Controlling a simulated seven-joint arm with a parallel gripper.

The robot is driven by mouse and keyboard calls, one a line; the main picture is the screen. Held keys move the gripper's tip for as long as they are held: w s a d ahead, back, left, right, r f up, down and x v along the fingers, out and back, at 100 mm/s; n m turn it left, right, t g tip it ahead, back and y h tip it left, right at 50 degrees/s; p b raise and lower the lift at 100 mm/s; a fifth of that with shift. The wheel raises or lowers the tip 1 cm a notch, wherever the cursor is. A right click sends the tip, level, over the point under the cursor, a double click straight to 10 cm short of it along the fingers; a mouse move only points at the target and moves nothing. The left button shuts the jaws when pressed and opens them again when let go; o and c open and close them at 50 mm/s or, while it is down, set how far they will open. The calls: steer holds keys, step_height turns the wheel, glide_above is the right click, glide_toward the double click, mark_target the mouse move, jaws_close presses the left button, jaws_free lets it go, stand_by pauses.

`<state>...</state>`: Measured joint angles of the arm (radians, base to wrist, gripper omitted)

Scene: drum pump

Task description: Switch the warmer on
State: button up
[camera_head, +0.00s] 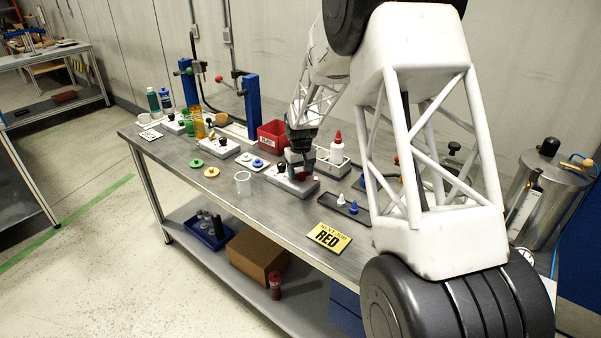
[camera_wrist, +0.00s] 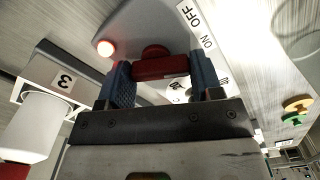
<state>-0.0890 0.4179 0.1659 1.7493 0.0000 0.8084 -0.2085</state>
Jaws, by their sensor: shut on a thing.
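The warmer (camera_head: 281,182) is a pale unit on the bench in the head view, mostly behind my gripper. In the wrist view its grey housing (camera_wrist: 150,20) carries a glowing red lamp (camera_wrist: 105,48) and a white label (camera_wrist: 197,27) reading OFF and ON. A red switch handle (camera_wrist: 160,67) lies crosswise between my blue fingertips. My gripper (camera_wrist: 163,78) is shut on this handle; it also shows low over the unit in the head view (camera_head: 299,168). I cannot tell exactly which word the switch points to.
A block marked 3 (camera_wrist: 63,80) and a white cup (camera_wrist: 35,128) are close by in the wrist view. A red bin (camera_head: 272,135), a red-capped bottle (camera_head: 337,148) and a clear cup (camera_head: 243,184) stand around. A yellow RED sign (camera_head: 328,236) lies near the front edge.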

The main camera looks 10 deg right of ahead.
steer(key=shift+m, duration=0.8)
steer(key=o, duration=0.9)
steer(key=shift+r, duration=3.9)
